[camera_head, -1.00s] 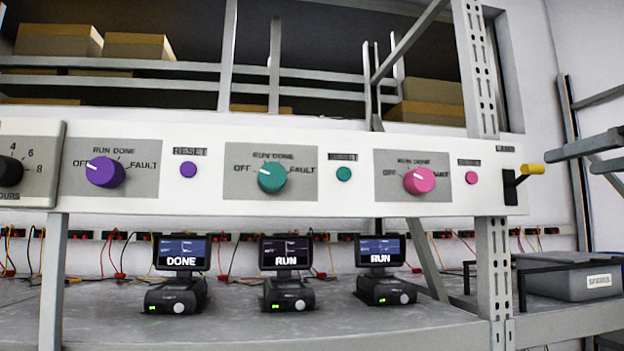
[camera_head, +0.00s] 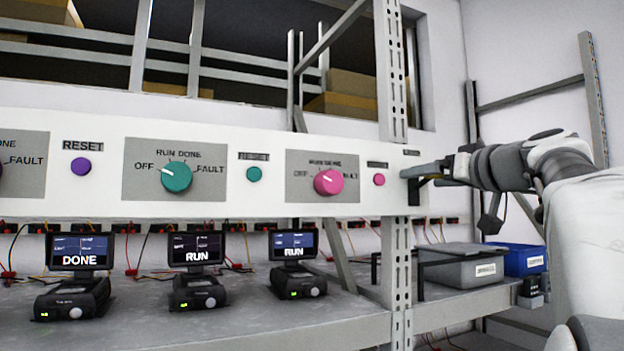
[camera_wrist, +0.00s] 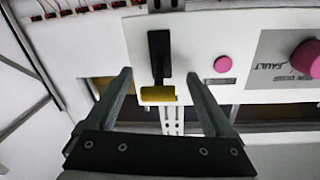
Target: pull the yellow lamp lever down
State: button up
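The lamp lever has a black stem and a yellow grip (camera_wrist: 157,93), which shows in the wrist view at the middle, standing out from its black plate (camera_wrist: 160,55) on the white panel. My gripper (camera_wrist: 158,77) is open, one finger on each side of the lever, with a visible gap to the yellow grip on both sides. In the head view my gripper (camera_head: 422,172) is at the right end of the white panel (camera_head: 100,205) and hides the yellow grip. How deep the fingers reach past the grip is hard to tell.
A pink button (camera_wrist: 223,64) and pink knob (camera_head: 329,181) sit beside the lever on the panel. A slotted post (camera_head: 397,270) stands below. Small monitors (camera_head: 293,245), a grey bin (camera_head: 462,262) and a blue bin (camera_head: 522,258) stand on the shelf.

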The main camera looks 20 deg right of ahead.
jog(key=c, duration=1.1)
jog(key=shift+c, duration=0.3)
